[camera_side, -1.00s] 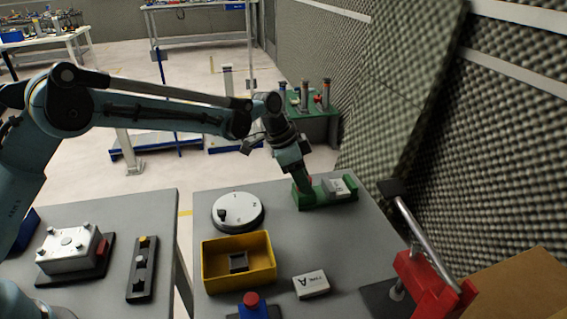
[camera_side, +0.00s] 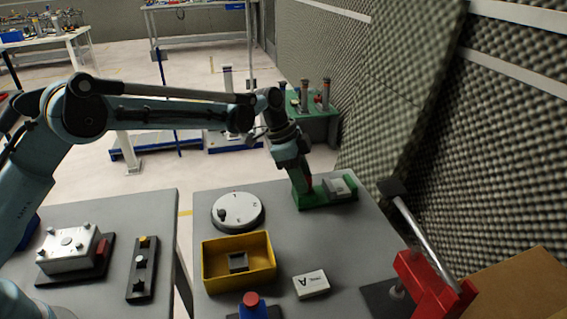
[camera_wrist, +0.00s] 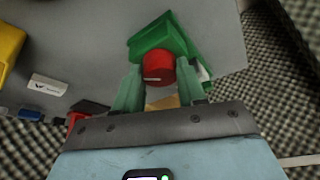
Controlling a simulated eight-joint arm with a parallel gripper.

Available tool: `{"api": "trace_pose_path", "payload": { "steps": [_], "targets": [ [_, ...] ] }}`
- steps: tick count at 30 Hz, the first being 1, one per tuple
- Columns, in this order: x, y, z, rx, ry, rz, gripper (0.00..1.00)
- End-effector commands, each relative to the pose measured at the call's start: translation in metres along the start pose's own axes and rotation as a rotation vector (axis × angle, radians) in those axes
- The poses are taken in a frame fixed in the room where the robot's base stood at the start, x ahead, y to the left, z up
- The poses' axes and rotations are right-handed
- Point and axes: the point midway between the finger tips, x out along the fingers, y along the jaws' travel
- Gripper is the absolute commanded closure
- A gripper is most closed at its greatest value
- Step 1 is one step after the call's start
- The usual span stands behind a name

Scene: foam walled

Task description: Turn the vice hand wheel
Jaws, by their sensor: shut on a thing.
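The green vice (camera_side: 325,195) sits at the far right part of the grey table, with a pale block (camera_side: 337,187) in it. Its red hand wheel shows in the wrist view (camera_wrist: 160,71), with a light line across its face. My gripper (camera_side: 303,184) reaches down to the left end of the vice. In the wrist view, its two green fingers (camera_wrist: 159,80) stand on either side of the red wheel and are shut on it. In the side view, the fingers cover most of the wheel.
A red lever press (camera_side: 425,285) stands at the front right. Foam walls rise on the right.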

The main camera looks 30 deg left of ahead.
Motion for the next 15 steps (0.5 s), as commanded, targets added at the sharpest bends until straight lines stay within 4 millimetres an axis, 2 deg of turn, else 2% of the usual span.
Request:
{"api": "trace_pose_path", "payload": {
  "steps": [2,3,7,15],
  "targets": [
    [0.0001,0.0009,0.0006,0.000,-0.003,0.003,0.90],
    [0.0002,0.0008,0.0006,0.000,-0.003,0.003,0.54],
    [0.0001,0.0006,0.0004,-0.001,-0.002,0.002,0.34],
    [-0.0004,0.0002,0.0002,-0.001,-0.001,0.000,0.34]
  ]
}}
